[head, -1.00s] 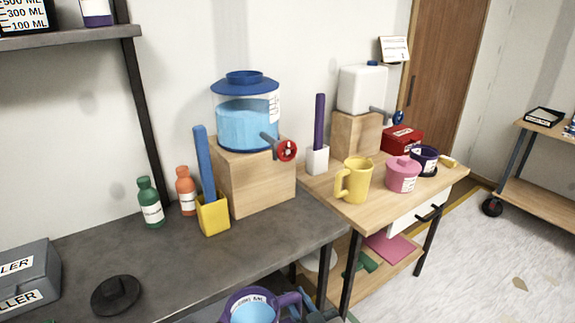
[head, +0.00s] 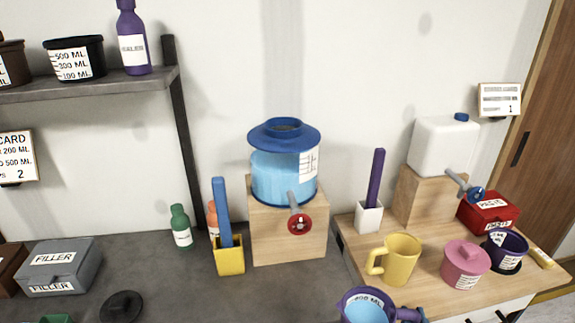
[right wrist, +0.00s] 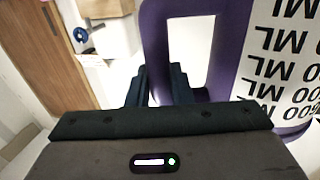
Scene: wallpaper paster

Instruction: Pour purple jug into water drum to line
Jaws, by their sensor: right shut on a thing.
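The purple jug (head: 366,306) is at the bottom edge of the head view, with light blue liquid inside and a white volume label. My right gripper (head: 412,315) is shut on its handle at the right side. In the right wrist view the jug's handle (right wrist: 150,45) is between the dark fingers (right wrist: 160,88), and the ML label faces the camera. The water drum (head: 284,178) is clear with a blue lid ring and stands on a wooden block, light blue liquid inside, a white scale label and a red-knobbed tap in front. The jug is in front of and below the drum, apart from it. My left gripper is out of view.
A yellow holder (head: 229,256) with a blue stick stands left of the drum. A shelf (head: 90,88) juts out at upper left.

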